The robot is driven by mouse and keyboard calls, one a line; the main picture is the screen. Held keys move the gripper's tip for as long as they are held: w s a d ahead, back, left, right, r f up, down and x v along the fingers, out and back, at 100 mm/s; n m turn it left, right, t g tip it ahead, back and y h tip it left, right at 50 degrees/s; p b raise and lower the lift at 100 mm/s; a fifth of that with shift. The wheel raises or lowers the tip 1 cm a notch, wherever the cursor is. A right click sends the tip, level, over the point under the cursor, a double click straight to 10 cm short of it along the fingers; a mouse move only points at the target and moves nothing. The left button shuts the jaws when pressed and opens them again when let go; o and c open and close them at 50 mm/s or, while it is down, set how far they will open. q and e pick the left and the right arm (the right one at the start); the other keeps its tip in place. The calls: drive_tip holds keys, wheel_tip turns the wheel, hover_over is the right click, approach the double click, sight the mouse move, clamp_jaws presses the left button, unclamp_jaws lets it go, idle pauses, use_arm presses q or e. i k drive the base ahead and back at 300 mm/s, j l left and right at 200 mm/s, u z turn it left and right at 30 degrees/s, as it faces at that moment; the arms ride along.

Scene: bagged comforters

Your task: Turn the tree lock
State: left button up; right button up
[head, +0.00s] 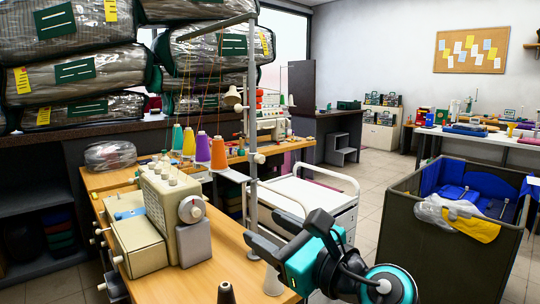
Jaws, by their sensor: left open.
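A tall grey thread-tree pole (252,90) stands on the wooden table behind a cream sewing machine (172,215). A small pale knob on a collar, which looks like the tree lock (258,158), sits partway up the pole. Its turned angle cannot be made out. My left gripper (275,236), dark-fingered with a teal body, is open, below and to the right of the lock and apart from it. Nothing shows between its fingers. My right gripper is not in view.
Thread cones, including an orange one (218,153), stand left of the pole. A white cart (305,200) is behind my gripper. A dark bin (430,235) with blue cloth stands at the right. Bagged comforters (75,70) fill the upper left.

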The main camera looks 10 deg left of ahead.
sight(258, 158)
drive_tip(key=i, duration=1)
